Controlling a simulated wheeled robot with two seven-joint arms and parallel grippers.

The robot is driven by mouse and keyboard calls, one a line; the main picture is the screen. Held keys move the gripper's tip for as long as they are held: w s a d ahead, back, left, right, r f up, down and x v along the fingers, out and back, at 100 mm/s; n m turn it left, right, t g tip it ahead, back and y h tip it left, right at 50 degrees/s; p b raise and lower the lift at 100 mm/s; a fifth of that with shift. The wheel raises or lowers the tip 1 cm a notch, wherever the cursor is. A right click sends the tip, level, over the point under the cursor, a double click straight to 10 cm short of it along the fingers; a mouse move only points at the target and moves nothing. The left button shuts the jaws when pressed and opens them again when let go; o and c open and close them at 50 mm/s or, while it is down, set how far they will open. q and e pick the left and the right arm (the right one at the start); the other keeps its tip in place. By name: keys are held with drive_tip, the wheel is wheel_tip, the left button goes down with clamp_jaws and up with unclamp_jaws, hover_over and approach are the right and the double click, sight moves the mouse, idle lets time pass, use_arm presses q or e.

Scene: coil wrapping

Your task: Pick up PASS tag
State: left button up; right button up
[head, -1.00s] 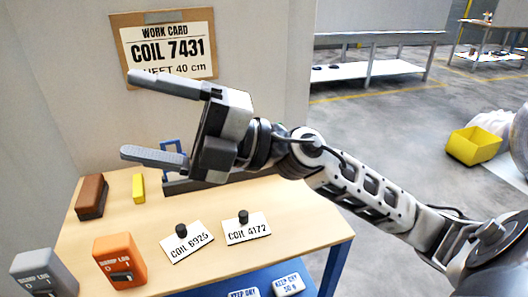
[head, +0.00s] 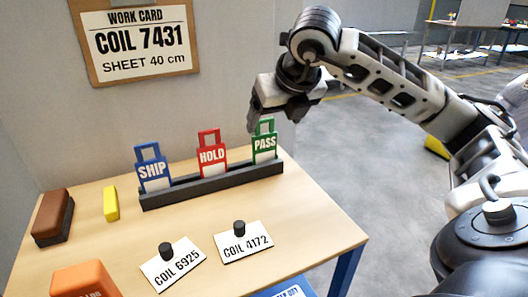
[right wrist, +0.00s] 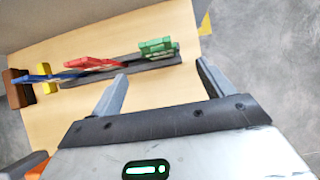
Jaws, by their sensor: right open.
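The green PASS tag (head: 265,147) stands upright at the right end of a dark rack (head: 215,182), beside the red HOLD tag (head: 212,157) and the blue SHIP tag (head: 153,174). In the head view my right gripper (head: 252,124) points down just above and left of the PASS tag's handle; its fingers are mostly hidden. In the right wrist view the PASS tag (right wrist: 158,48) lies ahead of the fingers, left of the line midway between them. The right gripper (right wrist: 163,78) is open and empty, apart from the tag. My left gripper is not in view.
The wooden table (head: 205,218) holds COIL 6925 (head: 173,265) and COIL 4172 (head: 243,243) plates with black knobs. A brown block (head: 52,216), a yellow block (head: 111,203) and an orange device (head: 85,281) stand at left. A work card (head: 140,42) reads COIL 7431 on the wall behind.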

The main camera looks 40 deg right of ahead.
sight(265, 139)
drive_tip(key=x, duration=0.9)
drive_tip(key=shift+w+f, duration=0.25)
drive_tip(key=shift+f, duration=0.05)
drive_tip(key=c, duration=1.1)
